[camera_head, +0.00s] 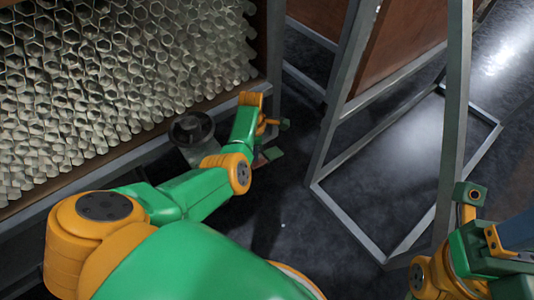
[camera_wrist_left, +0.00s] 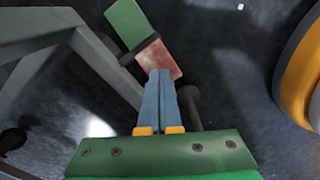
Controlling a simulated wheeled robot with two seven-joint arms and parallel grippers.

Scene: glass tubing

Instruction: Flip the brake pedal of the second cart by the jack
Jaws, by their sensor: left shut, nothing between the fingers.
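The brake pedal is a small rocker with a green half (camera_wrist_left: 128,22) and a worn red half (camera_wrist_left: 160,58), with a dark bar across its middle. It also shows in the head view (camera_head: 272,153), low by the floor at the corner of the cart holding glass tubes (camera_head: 276,45). My left gripper (camera_wrist_left: 160,74) is shut and empty, its blue-grey fingertips over the red half's near edge. I cannot tell if they touch. In the head view my left wrist hides those fingers. My right gripper (camera_head: 510,235) is partly in view at the right edge, its fingertips unclear.
Stacked hexagonal glass tubes (camera_head: 100,75) fill the cart at the left. A dark round caster-like part (camera_head: 190,130) sits below its edge. A grey metal frame (camera_head: 345,225) with brown panels stands to the right. Dark floor (camera_head: 290,250) lies open between them.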

